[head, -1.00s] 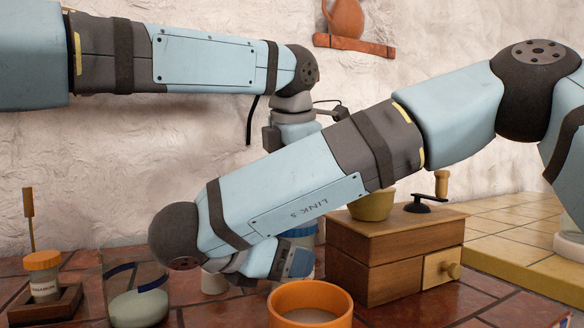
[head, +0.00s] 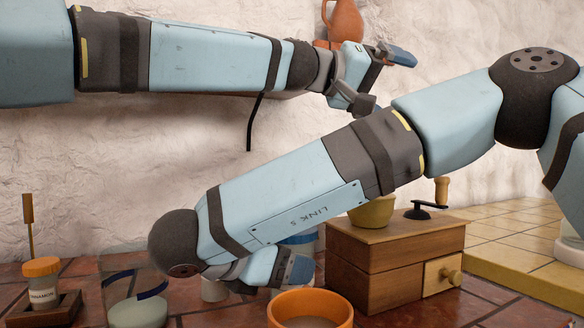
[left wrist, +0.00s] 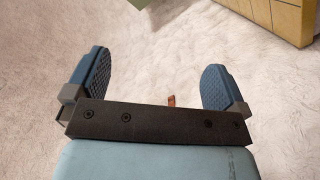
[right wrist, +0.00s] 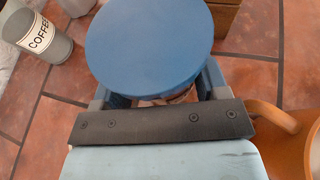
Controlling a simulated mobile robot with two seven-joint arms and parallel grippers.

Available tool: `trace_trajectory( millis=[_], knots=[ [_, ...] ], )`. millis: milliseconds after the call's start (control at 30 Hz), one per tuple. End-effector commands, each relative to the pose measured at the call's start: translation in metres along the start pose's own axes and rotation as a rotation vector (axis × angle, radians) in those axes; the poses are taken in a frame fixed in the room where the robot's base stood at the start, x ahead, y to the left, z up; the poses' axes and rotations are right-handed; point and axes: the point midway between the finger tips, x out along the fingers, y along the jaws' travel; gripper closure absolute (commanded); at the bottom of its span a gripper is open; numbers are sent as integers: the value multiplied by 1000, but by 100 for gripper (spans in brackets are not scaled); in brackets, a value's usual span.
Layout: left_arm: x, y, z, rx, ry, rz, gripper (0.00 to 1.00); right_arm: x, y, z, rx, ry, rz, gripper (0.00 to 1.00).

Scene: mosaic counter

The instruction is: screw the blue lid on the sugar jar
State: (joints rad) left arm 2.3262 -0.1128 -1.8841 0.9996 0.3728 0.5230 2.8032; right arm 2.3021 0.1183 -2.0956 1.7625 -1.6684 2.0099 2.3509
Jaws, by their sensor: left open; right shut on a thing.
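The blue lid (right wrist: 150,42) is a wide flat disc in the right wrist view, on top of a jar whose side (right wrist: 180,97) shows only as a sliver beneath it. I cannot read a label on that jar or tell how tightly the lid sits. My right gripper (right wrist: 165,99) is shut on the jar below the lid. In the head view the blue lid (head: 298,239) shows partly behind my right gripper (head: 294,270) and arm. My left gripper (head: 382,77) is open and empty, raised high near the wall, away from the jar; its own view shows spread fingers (left wrist: 157,76).
An orange mug (head: 310,296) stands in front of the jar. A wooden grinder box (head: 378,285) is to its right. A grey coffee canister (right wrist: 48,38) stands close by.

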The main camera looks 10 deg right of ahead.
Motion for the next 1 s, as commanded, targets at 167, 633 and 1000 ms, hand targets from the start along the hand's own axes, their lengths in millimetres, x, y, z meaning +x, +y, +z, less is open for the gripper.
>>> trace_trajectory(
  millis=[167,633,1000],
  knots=[
    [-13,-18,56,256,-385,-82,0,0,0,0,0,0,0,99],
    [-125,-98,108,528,-1228,-557,0,0,0,0,0,0,0,99],
    [-145,-104,106,525,-1330,-645,0,0,0,0,0,0,0,99]
  ],
)
